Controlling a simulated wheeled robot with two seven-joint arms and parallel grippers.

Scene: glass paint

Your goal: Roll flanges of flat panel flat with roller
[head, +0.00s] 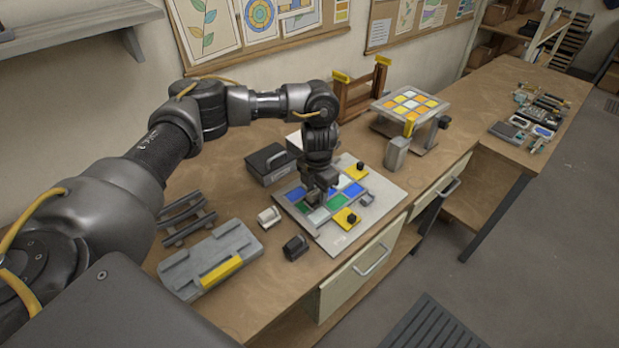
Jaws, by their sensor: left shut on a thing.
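The flat panel (339,200) lies on a light board (371,217) on the bench, with blue, green and white glass pieces in a grid. Yellow clamps with black knobs (346,219) sit at its near and far edges. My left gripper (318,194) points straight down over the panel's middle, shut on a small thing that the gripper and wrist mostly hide. I cannot tell whether this is the roller, or whether it touches the panel. My right gripper is not in view.
A grey tray with a yellow strip (210,261), a small white block (269,217) and a black block (295,247) stand left of the board. A black box (270,163) is behind. A raised stand holds an orange-and-white panel (410,102). Tools (540,112) lie far right.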

